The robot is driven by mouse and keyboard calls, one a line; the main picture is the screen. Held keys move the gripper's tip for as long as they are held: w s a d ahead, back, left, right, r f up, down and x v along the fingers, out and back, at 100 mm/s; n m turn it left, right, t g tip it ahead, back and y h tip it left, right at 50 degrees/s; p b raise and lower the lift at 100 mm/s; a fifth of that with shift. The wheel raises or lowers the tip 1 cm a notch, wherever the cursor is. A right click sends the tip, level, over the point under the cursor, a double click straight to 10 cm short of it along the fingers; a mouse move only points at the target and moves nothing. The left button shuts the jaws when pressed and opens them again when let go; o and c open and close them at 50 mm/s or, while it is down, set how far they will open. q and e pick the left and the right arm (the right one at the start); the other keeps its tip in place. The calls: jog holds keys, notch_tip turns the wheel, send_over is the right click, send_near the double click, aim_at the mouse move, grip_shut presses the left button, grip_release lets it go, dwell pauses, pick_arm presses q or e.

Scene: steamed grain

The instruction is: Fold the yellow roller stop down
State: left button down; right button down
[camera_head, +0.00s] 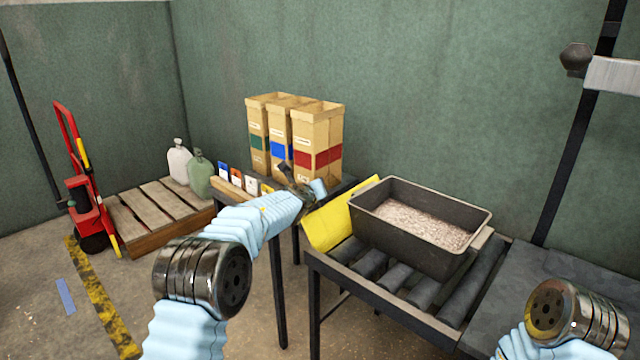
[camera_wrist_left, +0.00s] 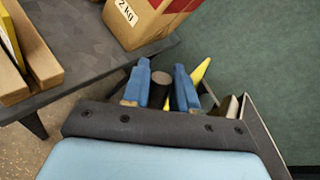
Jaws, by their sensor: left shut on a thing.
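The yellow roller stop (camera_head: 325,226) is a yellow plate at the left end of the roller conveyor (camera_head: 372,262). It stands up at a slant beside the dark crate. A yellow sliver (camera_wrist_left: 201,71), likely part of it, shows in the left wrist view. My left gripper (camera_head: 312,188) is at the stop's upper far left. In the left wrist view its two blue fingers are shut on a black round handle (camera_wrist_left: 160,86). How the handle joins the stop is hidden. My right arm shows at the lower right, but its gripper is out of view.
A dark crate (camera_head: 372,232) of grain stands on the rollers right of the stop. Three cardboard boxes (camera_head: 318,146) stand on a dark table behind my left gripper. A pallet with two jugs and a red hand truck (camera_head: 84,190) are at left.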

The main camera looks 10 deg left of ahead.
pick_arm(q)
jog(key=shift+w+a+f, duration=0.1)
jog(key=shift+a+f, duration=0.1)
jog(key=shift+a, duration=0.05)
jog(key=c, duration=1)
grip_release()
jog(key=shift+c, duration=0.2)
jog(key=shift+s+r, duration=0.1)
jog(key=shift+s, duration=0.2)
jog(key=b+v, duration=0.4)
jog(key=v, duration=0.9)
jog(key=shift+s+r, duration=0.1)
